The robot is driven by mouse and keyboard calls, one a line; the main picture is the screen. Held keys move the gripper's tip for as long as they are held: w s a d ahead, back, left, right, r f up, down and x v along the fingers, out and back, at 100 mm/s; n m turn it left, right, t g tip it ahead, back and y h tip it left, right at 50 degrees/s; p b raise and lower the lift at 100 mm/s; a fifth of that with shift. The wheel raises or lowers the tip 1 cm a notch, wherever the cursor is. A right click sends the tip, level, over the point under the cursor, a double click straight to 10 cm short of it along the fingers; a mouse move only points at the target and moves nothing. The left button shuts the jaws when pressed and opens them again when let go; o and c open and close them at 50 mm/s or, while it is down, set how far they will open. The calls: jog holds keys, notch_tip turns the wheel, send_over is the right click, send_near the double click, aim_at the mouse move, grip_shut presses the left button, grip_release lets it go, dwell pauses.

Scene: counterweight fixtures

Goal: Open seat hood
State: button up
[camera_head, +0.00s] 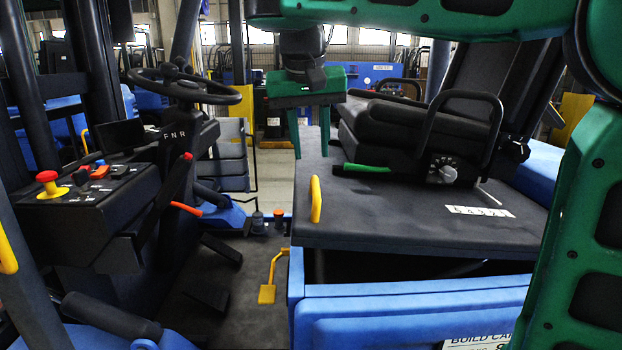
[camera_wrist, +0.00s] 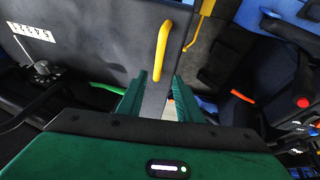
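The seat hood (camera_head: 400,220) is a dark grey panel with the black seat (camera_head: 425,125) on top. A dark gap shows between its near edge and the blue body below. A yellow handle (camera_head: 315,199) stands at the hood's left edge; it also shows in the wrist view (camera_wrist: 162,50). My gripper (camera_head: 311,150) points down beyond the handle in the head view, apart from it. Its two green fingers are spread with nothing between them. In the wrist view the handle lies just ahead of the open fingertips (camera_wrist: 160,78), roughly in line with the space between them.
A steering wheel (camera_head: 184,85) and a console with a red knob (camera_head: 47,177) stand at left. A green lever (camera_head: 366,168) and a black armrest loop (camera_head: 462,97) are near the seat. A yellow pedal (camera_head: 268,292) is beside the hood.

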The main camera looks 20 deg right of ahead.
aim_at(315, 184)
jog(key=x, duration=0.9)
jog(key=shift+d+f, duration=0.2)
grip_shut()
